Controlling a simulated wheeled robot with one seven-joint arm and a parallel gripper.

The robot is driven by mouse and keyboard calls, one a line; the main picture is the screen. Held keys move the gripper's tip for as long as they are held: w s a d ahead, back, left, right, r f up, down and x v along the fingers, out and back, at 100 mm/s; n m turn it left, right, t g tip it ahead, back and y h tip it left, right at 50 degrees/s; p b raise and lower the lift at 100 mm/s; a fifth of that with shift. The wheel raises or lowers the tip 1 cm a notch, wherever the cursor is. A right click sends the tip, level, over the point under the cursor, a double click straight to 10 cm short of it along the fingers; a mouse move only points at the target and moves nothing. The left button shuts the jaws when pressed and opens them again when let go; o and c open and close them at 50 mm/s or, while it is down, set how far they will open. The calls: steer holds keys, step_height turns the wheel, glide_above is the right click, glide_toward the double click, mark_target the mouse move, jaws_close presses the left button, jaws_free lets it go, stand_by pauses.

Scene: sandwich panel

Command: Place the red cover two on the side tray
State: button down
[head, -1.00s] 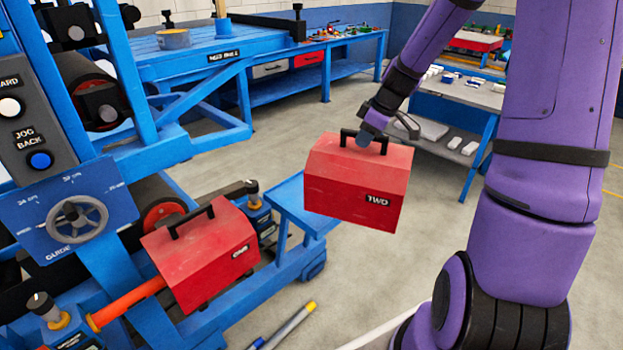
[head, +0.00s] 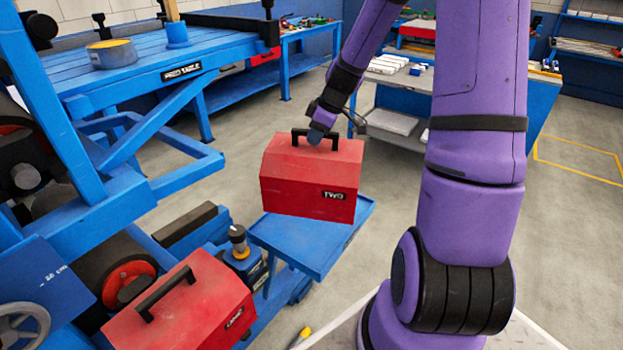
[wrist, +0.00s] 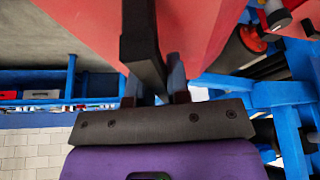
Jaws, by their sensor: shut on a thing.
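The red cover two (head: 305,185), a red box-like hood with a black handle and a label reading TWO, hangs from my gripper (head: 316,138). My gripper is shut on its black handle, which also shows between the fingers in the wrist view (wrist: 140,45). The blue side tray (head: 345,226) is flat and sits below and behind the cover, which hides part of it. In the head view the cover's lower edge overlaps the tray. I cannot tell how large the gap is between them.
Another red cover (head: 185,305) with a black handle sits on the blue machine at the lower left. A black-and-yellow knob (head: 238,240) stands beside the tray's left edge. A blue table (head: 140,75) is at the back left. Grey floor is open to the right.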

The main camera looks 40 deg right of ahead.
mark_target(315, 159)
steer(key=shift+f, duration=3.75)
steer(key=c, duration=1.1)
jaws_free()
steer(key=shift+f, duration=0.15)
